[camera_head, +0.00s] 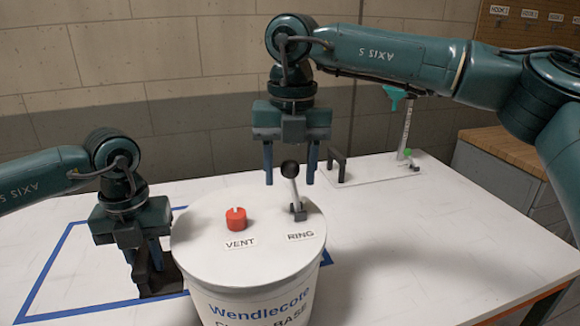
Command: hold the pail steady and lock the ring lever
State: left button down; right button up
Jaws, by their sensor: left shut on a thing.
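The white pail (255,300) stands upright on the table, with blue lettering on its front. On its lid are a red VENT knob (236,218) and the RING lever (294,192), a grey stalk with a black ball end. The lever stands up, leaning slightly left. My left gripper (150,270) is low at the pail's left side, shut on the pail; its exact contact is partly hidden by the pail and dark parts there. My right gripper (290,178) points down over the lever, open, its fingers on either side of the black ball with visible gaps.
The white table (420,240) has a blue taped outline (60,250) around the pail's area. Behind the pail, a white plate (375,172) carries a black handle (337,163) and a thin stand with a green top (396,97). The table's right side is clear.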

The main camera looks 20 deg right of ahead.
grip_shut()
dwell(0.3)
jog(key=shift+d, duration=0.15)
jog(key=d+y, duration=0.3)
jog(key=y, duration=0.1)
jog(key=shift+f, duration=0.1)
jog(key=shift+s+d+f+y, duration=0.1)
jog(key=shift+d+f+y, duration=0.25)
jog(key=shift+d+y, duration=0.65)
jog(key=shift+d+f+y, duration=0.3)
jog(key=shift+d+y, duration=0.25)
jog(key=shift+y, duration=0.75)
pick_arm(q)
jog(key=shift+a, duration=0.1)
pick_arm(e)
grip_release()
jog(key=shift+r, duration=0.1)
jog(key=v, duration=1.2)
jog(key=shift+s+d, duration=0.15)
